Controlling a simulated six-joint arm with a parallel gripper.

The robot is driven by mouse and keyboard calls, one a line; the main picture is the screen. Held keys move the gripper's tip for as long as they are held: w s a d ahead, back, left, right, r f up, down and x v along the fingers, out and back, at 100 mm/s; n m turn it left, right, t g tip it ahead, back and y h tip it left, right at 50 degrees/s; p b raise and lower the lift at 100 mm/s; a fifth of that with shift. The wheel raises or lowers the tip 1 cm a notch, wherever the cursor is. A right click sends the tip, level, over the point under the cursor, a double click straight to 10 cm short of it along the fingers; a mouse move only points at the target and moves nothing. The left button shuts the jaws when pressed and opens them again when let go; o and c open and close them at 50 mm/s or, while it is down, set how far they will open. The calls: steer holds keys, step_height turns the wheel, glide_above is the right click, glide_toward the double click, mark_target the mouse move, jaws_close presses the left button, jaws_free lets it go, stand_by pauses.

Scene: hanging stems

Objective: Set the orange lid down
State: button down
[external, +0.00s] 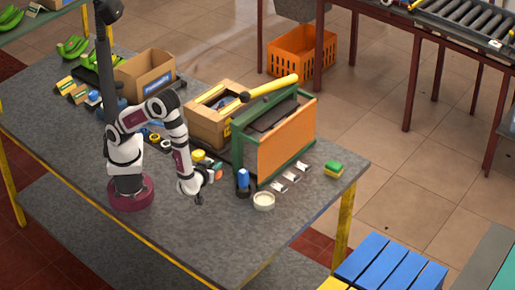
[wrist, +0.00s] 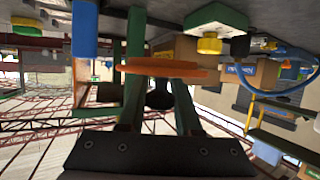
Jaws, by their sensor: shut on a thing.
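My gripper (external: 205,180) is low over the table, in front of the green-framed box. In the wrist view, which is upside down, the orange lid (wrist: 165,71) is a thin disc seen edge-on. It is level and held between my gripper's two fingers. A dark round shape lies just beyond the lid. In the external view the lid is small and partly hidden by my gripper. I cannot tell how far it is from the tabletop.
A blue can (external: 243,180) and a white round dish (external: 263,201) stand to the right. Behind are the green box with an orange panel (external: 287,142), a cardboard box (external: 207,125) and a yellow item (external: 198,155). The front tabletop (external: 215,235) is clear.

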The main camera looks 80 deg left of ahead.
steer(key=x, duration=0.4)
steer(key=f+x, duration=0.1)
steer(key=x, duration=0.2)
steer(key=shift+a+f, duration=0.2)
steer(key=f, duration=0.4)
steer(key=shift+w+a, duration=0.1)
steer(key=shift+a, duration=0.2)
steer(key=shift+f, duration=0.25)
steer(key=shift+f, duration=0.15)
